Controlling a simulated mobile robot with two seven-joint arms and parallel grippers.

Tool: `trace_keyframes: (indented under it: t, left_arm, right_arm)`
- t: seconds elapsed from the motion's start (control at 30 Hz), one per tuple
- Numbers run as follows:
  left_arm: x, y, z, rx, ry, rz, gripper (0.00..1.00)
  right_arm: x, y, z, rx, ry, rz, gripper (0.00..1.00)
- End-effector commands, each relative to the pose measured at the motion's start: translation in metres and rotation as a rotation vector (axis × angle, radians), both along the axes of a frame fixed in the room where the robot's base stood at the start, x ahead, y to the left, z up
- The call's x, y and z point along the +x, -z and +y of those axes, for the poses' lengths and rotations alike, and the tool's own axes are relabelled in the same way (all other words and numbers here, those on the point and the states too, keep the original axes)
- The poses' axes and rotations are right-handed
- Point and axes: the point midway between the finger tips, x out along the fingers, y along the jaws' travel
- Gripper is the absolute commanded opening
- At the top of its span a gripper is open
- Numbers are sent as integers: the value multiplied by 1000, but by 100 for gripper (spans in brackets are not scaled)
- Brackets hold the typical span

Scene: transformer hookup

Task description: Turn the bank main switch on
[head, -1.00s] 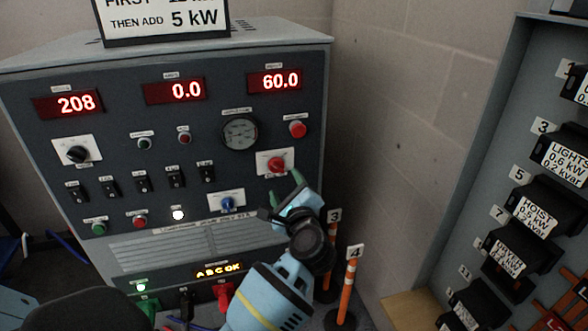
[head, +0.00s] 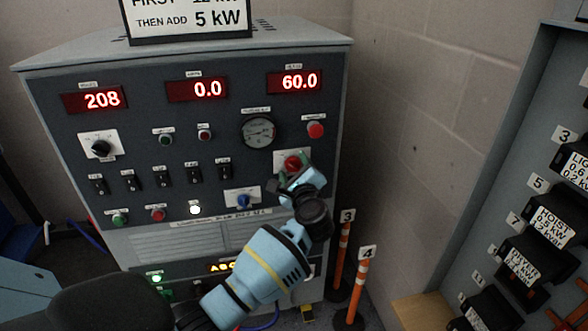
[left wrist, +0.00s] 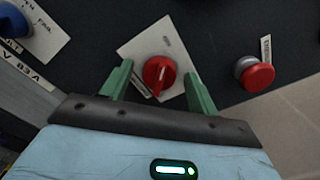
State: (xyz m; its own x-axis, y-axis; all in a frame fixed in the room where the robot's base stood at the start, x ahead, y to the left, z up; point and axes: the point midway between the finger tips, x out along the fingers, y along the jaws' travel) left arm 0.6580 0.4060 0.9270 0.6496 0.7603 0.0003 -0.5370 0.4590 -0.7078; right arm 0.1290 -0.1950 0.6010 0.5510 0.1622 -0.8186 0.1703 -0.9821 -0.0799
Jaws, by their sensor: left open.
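A red rotary switch (head: 292,162) on a white plate sits at the right of the grey cabinet's front panel. Its label is too small to read. My left gripper (head: 295,172) is at this switch, with its green fingers open. In the left wrist view, the red knob (left wrist: 159,74) shows between the two spread fingertips, with a gap on each side. Its pointer ridge runs nearly up and down in that view. My right gripper is not in view.
A red push button (head: 315,130) sits above right of the switch, and a blue knob (head: 243,201) sits lower left. A gauge (head: 258,132) is above left. Orange posts (head: 357,290) stand right of the cabinet. A breaker panel (head: 520,130) is at far right.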

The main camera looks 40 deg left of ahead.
Motion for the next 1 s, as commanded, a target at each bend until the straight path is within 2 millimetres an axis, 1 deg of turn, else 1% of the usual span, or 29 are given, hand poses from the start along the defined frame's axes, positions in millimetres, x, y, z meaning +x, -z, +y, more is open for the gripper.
trace_keyframes:
  t: [0.03,0.37,0.67,0.87,1.0]
  left_arm:
    - [0,0,0,0,0,0,60]
    - [0,0,0,1,0,1,17]
    - [-1,1,-1,21,-1,29,16]
    - [-1,2,-1,85,-1,109,16]
    - [0,1,-1,158,-1,194,16]
  right_arm:
    - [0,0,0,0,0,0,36]
    - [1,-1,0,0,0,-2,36]
    - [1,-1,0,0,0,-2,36]
    - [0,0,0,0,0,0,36]
    - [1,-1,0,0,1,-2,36]
